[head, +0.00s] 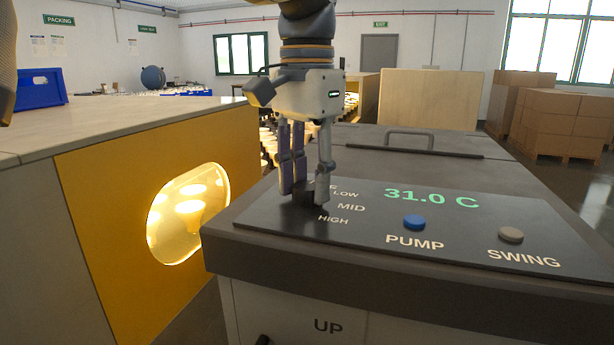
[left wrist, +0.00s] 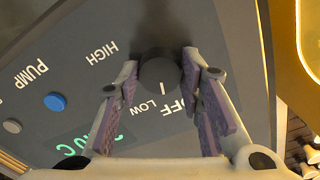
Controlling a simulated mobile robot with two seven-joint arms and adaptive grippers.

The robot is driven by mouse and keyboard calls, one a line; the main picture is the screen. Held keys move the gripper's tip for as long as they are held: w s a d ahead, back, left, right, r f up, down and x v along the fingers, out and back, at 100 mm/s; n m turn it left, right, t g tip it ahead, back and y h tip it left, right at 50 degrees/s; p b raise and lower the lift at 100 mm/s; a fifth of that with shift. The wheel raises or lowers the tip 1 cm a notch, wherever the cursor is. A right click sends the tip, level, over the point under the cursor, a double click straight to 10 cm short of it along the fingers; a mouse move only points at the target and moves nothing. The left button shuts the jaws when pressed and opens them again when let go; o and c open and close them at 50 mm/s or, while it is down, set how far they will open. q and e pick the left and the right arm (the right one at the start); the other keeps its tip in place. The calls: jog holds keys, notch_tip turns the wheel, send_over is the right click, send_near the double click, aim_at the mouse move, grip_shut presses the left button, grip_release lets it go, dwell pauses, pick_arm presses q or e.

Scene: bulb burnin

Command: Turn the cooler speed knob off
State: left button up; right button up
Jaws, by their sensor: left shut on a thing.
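The cooler speed knob (left wrist: 160,72) is a round black knob on the dark control panel (head: 380,255), and it shows as a dark shape in the head view (head: 308,198). My left gripper (head: 304,195) points down over the panel and is shut on the knob, with one finger on each side of it in the left wrist view (left wrist: 161,66). A short white mark on the knob points between the LOW and OFF labels (left wrist: 175,106). The MID label is hidden by a finger in the wrist view. My right gripper is not in view.
A blue PUMP button (head: 414,222) and a grey SWING button (head: 511,235) sit right of the knob, below a green 31.0 C readout (head: 431,198). A yellow-fronted cabinet with a lit window (head: 188,215) stands to the left. The lid handle (head: 409,137) is behind the panel.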

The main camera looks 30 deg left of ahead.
aim_at(308, 185)
pick_arm(q)
jog(key=shift+n, duration=1.4)
jog(key=shift+f, duration=0.1)
jog(key=o, duration=1.2)
jog(key=shift+c, duration=0.2)
notch_tip(308, 185, up, 12)
